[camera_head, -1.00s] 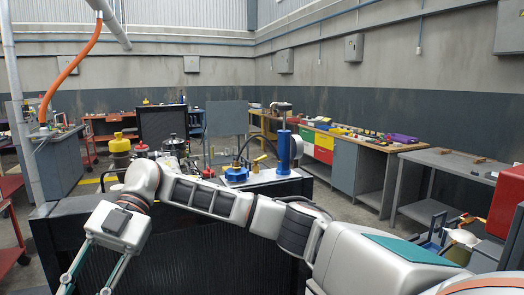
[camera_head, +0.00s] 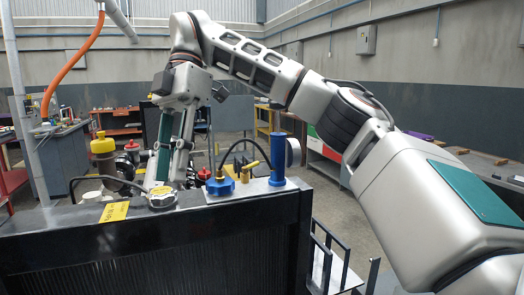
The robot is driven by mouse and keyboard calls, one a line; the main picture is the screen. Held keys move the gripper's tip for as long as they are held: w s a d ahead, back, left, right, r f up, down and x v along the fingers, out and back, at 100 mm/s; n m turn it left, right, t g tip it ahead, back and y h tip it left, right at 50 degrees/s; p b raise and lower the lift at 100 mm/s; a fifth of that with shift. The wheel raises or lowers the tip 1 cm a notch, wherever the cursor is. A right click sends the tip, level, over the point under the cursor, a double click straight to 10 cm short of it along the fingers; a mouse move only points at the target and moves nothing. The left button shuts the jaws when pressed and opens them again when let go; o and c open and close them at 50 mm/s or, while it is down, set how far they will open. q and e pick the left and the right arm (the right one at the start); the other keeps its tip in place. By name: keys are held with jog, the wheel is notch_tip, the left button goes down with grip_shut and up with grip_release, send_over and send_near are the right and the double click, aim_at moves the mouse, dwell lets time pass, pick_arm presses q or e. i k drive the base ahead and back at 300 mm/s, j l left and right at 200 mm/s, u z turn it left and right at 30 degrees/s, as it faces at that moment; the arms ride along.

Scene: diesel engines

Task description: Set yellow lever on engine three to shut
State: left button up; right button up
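A small yellow lever (camera_head: 250,165) sticks up at a slant near a brass fitting on top of the engine, between a blue knob (camera_head: 220,186) and a blue cylinder (camera_head: 278,160). I cannot tell whether it stands open or shut. My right gripper (camera_head: 172,165) hangs down over the engine, left of the lever and apart from it, behind a round metal cap (camera_head: 162,197). Its fingers show partly side-on, with the tips hidden, so its opening is unclear. My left gripper is not in view. No engine number is readable.
The black radiator block (camera_head: 180,255) fills the near foreground, with a yellow label (camera_head: 115,211) on top. My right arm arches over the engine. Workbenches line the walls, with open floor at the right.

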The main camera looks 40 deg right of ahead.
aim_at(245, 169)
jog(key=i+l, duration=0.1)
jog(key=l, duration=0.25)
jog(key=i+l, duration=0.15)
jog(key=l, duration=0.2)
jog(key=i+l, duration=0.1)
jog(key=l, duration=0.25)
jog(key=i+l, duration=0.15)
jog(key=l, duration=0.2)
